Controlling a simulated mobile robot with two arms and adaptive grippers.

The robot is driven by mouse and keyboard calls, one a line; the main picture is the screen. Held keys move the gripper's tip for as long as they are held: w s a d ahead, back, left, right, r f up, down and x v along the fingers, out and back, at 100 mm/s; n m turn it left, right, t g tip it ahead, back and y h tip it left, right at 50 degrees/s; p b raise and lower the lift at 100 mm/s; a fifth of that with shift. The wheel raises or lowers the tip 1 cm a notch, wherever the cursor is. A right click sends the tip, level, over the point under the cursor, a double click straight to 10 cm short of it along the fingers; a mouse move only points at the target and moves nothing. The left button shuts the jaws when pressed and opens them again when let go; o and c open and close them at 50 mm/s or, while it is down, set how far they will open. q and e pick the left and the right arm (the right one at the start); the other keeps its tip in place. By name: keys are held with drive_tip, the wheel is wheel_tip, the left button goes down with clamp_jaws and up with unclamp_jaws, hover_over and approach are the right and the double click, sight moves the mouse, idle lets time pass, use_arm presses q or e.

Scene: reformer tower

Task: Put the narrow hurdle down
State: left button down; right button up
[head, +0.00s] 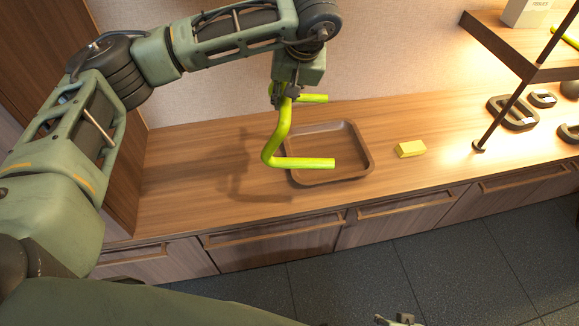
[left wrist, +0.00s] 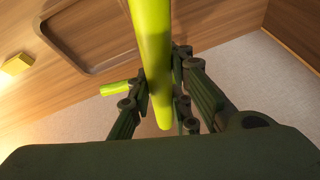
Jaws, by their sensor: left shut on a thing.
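The narrow hurdle (head: 304,163) is a bent yellow-green tube. My left gripper (head: 284,94) is shut on it and holds it in the air above the counter (head: 190,165). Its lower end overlaps the brown tray in the head view; it appears above it. In the left wrist view the tube (left wrist: 152,55) runs between the two fingers (left wrist: 160,95), with one short end showing at the left. Part of my right gripper (head: 397,320) seems to show at the bottom edge of the head view, too little to tell its state.
The empty brown tray (head: 369,163) lies on the counter, with a yellow block (head: 410,149) to its right. Dark ring-shaped weights (head: 512,113) and a thin post (head: 502,118) stand farther right, under a shelf (head: 500,48). The counter left of the tray is clear.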

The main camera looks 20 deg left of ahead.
use_arm(q)
drive_tip(key=w+a+f+n+b, duration=0.1)
drive_tip(key=w+a+f+b, duration=0.1)
drive_tip(key=f+b, duration=0.3)
drive_tip(key=w+a+f+n+b, duration=0.2)
drive_tip(key=f+b, duration=0.1)
drive_tip(key=f, duration=0.4)
use_arm(e)
wheel_tip(320, 180, up, 12)
drive_tip(key=w+t, duration=0.1)
drive_tip(key=t, duration=0.1)
use_arm(q)
drive_tip(key=a+f+b, duration=0.3)
drive_tip(key=a+f, duration=0.8)
drive_tip(key=shift+s+a+g+y+b, duration=0.3)
drive_tip(key=shift+s+a+g+b, duration=0.05)
drive_tip(key=shift+g, duration=0.05)
use_arm(e)
drive_tip(key=w+a+r+t+y, duration=0.1)
drive_tip(key=w+a+r+t, duration=0.1)
drive_tip(key=w+r+t, duration=0.3)
drive_tip(key=w+a+r+t+y, duration=0.2)
drive_tip(key=w+r+t, duration=0.3)
drive_tip(key=w+r, duration=0.3)
drive_tip(key=shift+w+a+r, duration=0.35)
drive_tip(key=shift+w+a, duration=0.45)
drive_tip(key=shift+a, duration=0.05)
use_arm(q)
drive_tip(key=shift+f, duration=0.2)
